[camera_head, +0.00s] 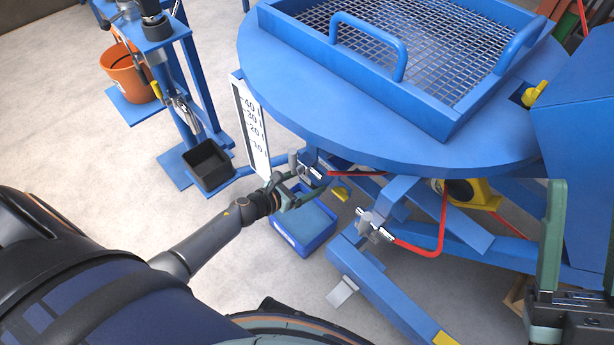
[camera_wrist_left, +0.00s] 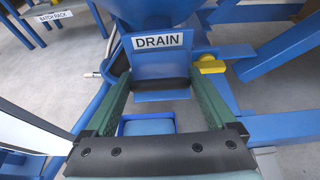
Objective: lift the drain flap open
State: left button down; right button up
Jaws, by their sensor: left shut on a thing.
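The drain flap (camera_wrist_left: 162,88) is a blue plate with a dark band, below a white DRAIN label (camera_wrist_left: 160,41) in the left wrist view. My left gripper (camera_wrist_left: 163,62) has its green fingers on either side of the flap and is shut on it. In the head view my left gripper (camera_head: 290,192) is under the edge of the round blue table, and the flap is mostly hidden there. My right gripper (camera_head: 582,235) is at the lower right edge of the head view, its green fingers apart with nothing seen between them.
A blue bin (camera_head: 318,232) stands on the floor below my left gripper. The round blue table (camera_head: 290,85) carries a mesh-bottomed tray (camera_head: 440,118). A white scale board (camera_head: 252,128), red-handled levers (camera_head: 440,235) and blue frame legs crowd around. A black box (camera_head: 208,168) stands left.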

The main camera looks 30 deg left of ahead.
pick_arm(q)
jog(key=shift+d, duration=0.3)
pick_arm(e)
jog(key=shift+f, duration=0.1)
pick_arm(q)
grip_release()
pick_arm(e)
jog(key=shift+d, duration=0.1)
pick_arm(q)
jog(key=shift+s+a, duration=0.1)
jog(key=shift+s+a+r, duration=0.1)
jog(key=shift+s, duration=0.15)
jog(key=p+v, duration=0.2)
jog(key=v, duration=0.9)
jog(key=shift+s+a, duration=0.25)
jog(key=shift+s, duration=0.1)
pick_arm(e)
jog(key=w+f+m+g+h, duration=0.1)
jog(key=w+f+m+h, duration=0.4)
jog(key=f+h, duration=0.1)
jog(key=shift+w+d+f+h, duration=0.3)
jog(key=shift+d+f+h, duration=0.15)
jog(key=shift+f, duration=0.25)
pick_arm(q)
jog(key=shift+r, duration=0.1)
pick_arm(e)
jog(key=shift+s, duration=0.1)
